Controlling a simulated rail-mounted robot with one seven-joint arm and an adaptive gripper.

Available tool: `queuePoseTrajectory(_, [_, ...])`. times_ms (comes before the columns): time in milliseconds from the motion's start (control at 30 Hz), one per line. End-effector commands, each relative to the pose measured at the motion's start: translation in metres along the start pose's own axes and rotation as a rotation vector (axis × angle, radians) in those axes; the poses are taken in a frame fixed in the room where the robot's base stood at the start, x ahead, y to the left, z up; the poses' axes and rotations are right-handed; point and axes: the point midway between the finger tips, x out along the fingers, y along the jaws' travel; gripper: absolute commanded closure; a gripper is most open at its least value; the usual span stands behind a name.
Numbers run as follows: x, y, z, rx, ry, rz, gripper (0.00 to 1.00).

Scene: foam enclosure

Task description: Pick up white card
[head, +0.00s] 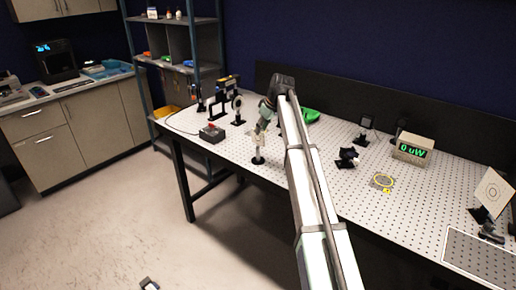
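A pale, off-white square card (494,191) with a faint circle at its middle stands tilted at the far right of the perforated table, by a dark mount. My gripper (261,130) is at the middle left of the table, far from that card. Right below my gripper is a small whitish piece (257,143) above a black post base (258,160). It is too small to tell what this piece is, or whether my gripper touches it. My fingers are too small and dark to show whether they are open or shut.
Shelves (180,60) stand behind left.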

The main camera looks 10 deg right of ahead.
Motion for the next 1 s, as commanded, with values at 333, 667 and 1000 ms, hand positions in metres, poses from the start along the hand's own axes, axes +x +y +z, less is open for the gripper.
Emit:
queuePoseTrajectory(333, [0.025, 0.0, -0.001, 0.0, 0.001, 0.001, 0.65])
queuePoseTrajectory(667, [0.059, 0.003, -0.001, 0.0, -0.002, -0.001, 0.65])
queuePoseTrajectory(1000, [0.075, 0.003, 0.0, 0.0, 0.0, 0.001, 0.65])
